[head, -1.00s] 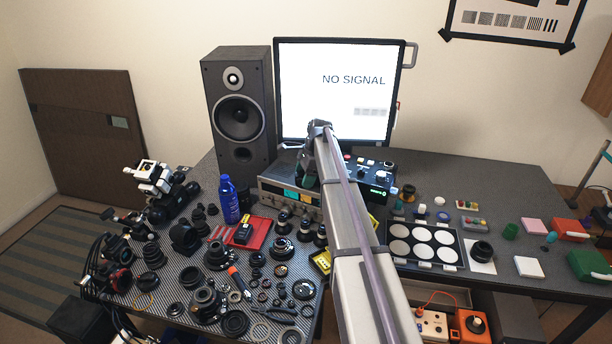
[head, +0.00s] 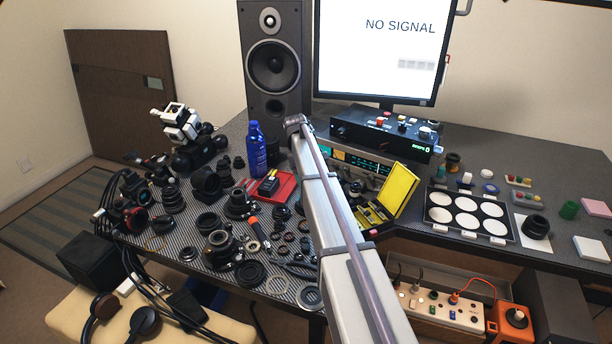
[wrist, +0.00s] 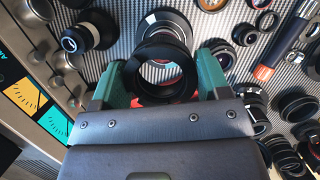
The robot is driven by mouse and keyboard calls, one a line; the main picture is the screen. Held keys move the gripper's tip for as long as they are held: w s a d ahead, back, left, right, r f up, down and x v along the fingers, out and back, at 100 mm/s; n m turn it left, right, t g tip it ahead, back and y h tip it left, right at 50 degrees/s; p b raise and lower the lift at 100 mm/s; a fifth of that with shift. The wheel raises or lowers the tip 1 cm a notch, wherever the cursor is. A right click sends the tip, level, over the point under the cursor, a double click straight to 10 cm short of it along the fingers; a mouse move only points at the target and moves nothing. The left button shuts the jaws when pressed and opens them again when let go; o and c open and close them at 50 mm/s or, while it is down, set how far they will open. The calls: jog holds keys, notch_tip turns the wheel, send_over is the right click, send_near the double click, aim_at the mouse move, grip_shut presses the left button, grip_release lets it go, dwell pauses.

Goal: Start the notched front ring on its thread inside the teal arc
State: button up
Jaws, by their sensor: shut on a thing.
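My gripper (wrist: 160,68) fills the lower middle of the wrist view. Its two green fingers are shut on a black ring (wrist: 162,93), holding it from both sides. I cannot make out its notches. Through and beyond the ring, a lens part with a pale rim (wrist: 166,18) shows on the patterned bench; the held ring partly covers it. I cannot tell whether the two touch. No teal arc on a lens can be made out. In the head view, my gripper is hidden behind my arm.
Lens parts crowd the bench, including a black ring (head: 250,273). An instrument with yellow and teal panels (wrist: 57,124) stands close at the wrist view's left. A red tray (head: 283,188), blue bottle (head: 256,150) and open yellow case (head: 398,190) are near my arm.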

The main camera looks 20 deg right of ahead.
notch_tip(320, 180, down, 7)
jog(key=b, duration=0.6)
jog(key=shift+r, duration=0.2)
jog(key=shift+f+b, duration=0.45)
jog(key=shift+b, duration=0.25)
dwell(1.3)
jog(key=o, duration=1)
jog(key=p+v, duration=1)
jog(key=v, duration=0.1)
jog(key=shift+a+r+p, duration=0.1)
jog(key=shift+p, duration=0.25)
